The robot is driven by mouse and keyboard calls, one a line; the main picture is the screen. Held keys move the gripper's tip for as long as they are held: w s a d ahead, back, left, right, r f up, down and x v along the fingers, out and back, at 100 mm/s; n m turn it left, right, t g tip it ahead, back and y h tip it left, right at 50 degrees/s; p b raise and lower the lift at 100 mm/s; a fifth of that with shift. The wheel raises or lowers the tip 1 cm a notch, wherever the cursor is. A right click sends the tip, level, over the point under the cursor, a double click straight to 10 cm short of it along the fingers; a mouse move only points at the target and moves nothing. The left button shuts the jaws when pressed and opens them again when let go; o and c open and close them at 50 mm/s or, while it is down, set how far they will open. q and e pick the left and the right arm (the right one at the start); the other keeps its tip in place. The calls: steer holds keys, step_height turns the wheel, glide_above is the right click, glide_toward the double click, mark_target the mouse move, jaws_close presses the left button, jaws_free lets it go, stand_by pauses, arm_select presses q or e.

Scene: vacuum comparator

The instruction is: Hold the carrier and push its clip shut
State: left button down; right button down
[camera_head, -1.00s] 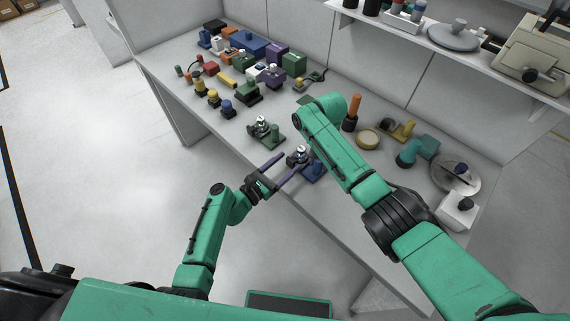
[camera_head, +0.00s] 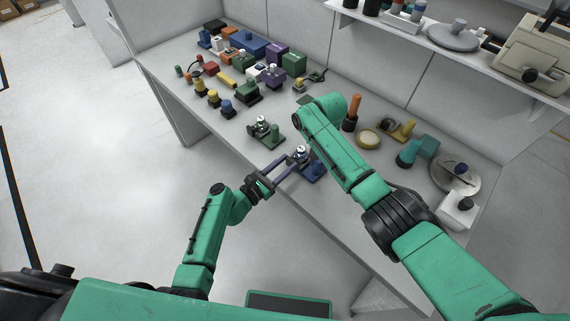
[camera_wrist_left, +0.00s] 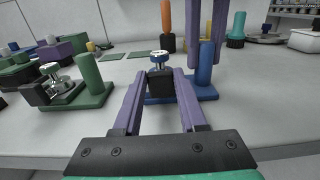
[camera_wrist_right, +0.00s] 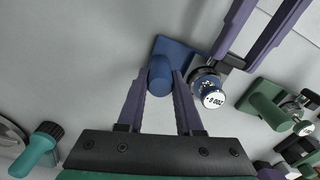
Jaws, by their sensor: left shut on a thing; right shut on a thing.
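The blue carrier (camera_head: 313,174) stands near the bench's front edge in the head view. Its blue post (camera_wrist_right: 160,72) is upright on a flat blue base (camera_wrist_right: 170,48), and a silver weight (camera_wrist_right: 208,92) with a marked top sits beside the post. My right gripper (camera_wrist_right: 160,78) is shut on the post; the right arm hides it in the head view. My left gripper (camera_head: 290,164) is shut at the carrier's front, its fingers on both sides of the black clip (camera_wrist_left: 160,86) below the silver knob (camera_wrist_left: 159,57). Whether the clip is latched cannot be told.
A similar green carrier (camera_head: 270,132) stands just left of the blue one. Several coloured blocks and weights crowd the far left of the bench. A teal-handled item (camera_head: 410,153) and a round metal pan (camera_head: 456,172) lie to the right.

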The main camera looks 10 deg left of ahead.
stand_by(0.8)
arm_select(q)
steer(key=shift+x, duration=1.1)
steer(key=shift+c, duration=2.2)
jaws_free()
arm_select(e)
steer(key=shift+s, duration=0.1)
arm_select(q)
steer(key=shift+s, duration=0.1)
steer(key=shift+s+a, duration=0.25)
steer(key=shift+s, duration=0.05)
steer(key=v, duration=1.1)
steer(key=shift+a, duration=0.15)
